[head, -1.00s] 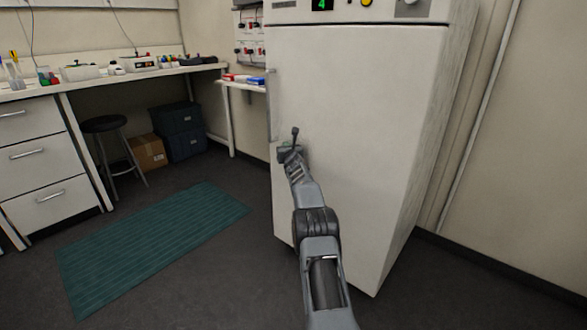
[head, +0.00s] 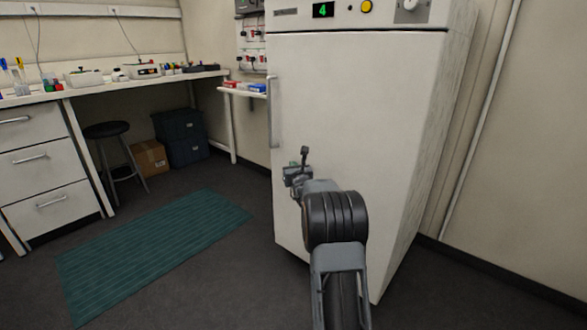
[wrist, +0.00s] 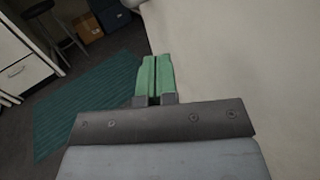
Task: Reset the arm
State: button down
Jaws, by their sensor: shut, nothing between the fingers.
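My arm reaches up from the bottom of the head view, folded in front of the white cabinet door. My gripper (wrist: 155,72) shows in the wrist view as two green fingertips pressed together, with nothing between them. In the head view the end of the arm is seen from behind, and the fingers are hidden there. The wrist view shows the fingers beside the pale cabinet surface, with the floor and the mat to the left. I cannot tell how wide the gap to the door is.
The tall white cabinet (head: 350,110) with a vertical handle (head: 274,112) and a green "4" display stands close ahead. A green mat (head: 150,255), a stool (head: 107,130) and boxes (head: 180,137) lie left, by a bench (head: 140,80). Floor around the mat is clear.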

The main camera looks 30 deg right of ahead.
jog(key=shift+s+a, duration=0.2)
jog(key=shift+s, duration=0.15)
jog(key=s+a+r+n+y+p, duration=0.2)
jog(key=a+r+n+y+p, duration=0.3)
jog(key=a+r+n+p, duration=0.35)
jog(key=s+a+r+n+y+p, duration=0.2)
jog(key=a+r+n+y+p, duration=0.35)
jog(key=a+r, duration=0.5)
jog(key=s+a+r+n+g+y+p, duration=0.3)
jog(key=s+a+r+n+g+p, duration=0.4)
jog(key=s+a+n+p, duration=0.35)
jog(key=s+r+n+g+h+p, duration=0.3)
jog(key=s+n+p, duration=0.4)
jog(key=s, duration=0.4)
jog(key=s+r+n+g+h+p, duration=0.3)
jog(key=s+n+p, duration=0.5)
jog(key=s, duration=0.3)
jog(key=shift+s+r+h, duration=0.15)
jog(key=shift+r+h, duration=0.6)
jog(key=shift+r, duration=0.15)
jog(key=shift+a, duration=0.1)
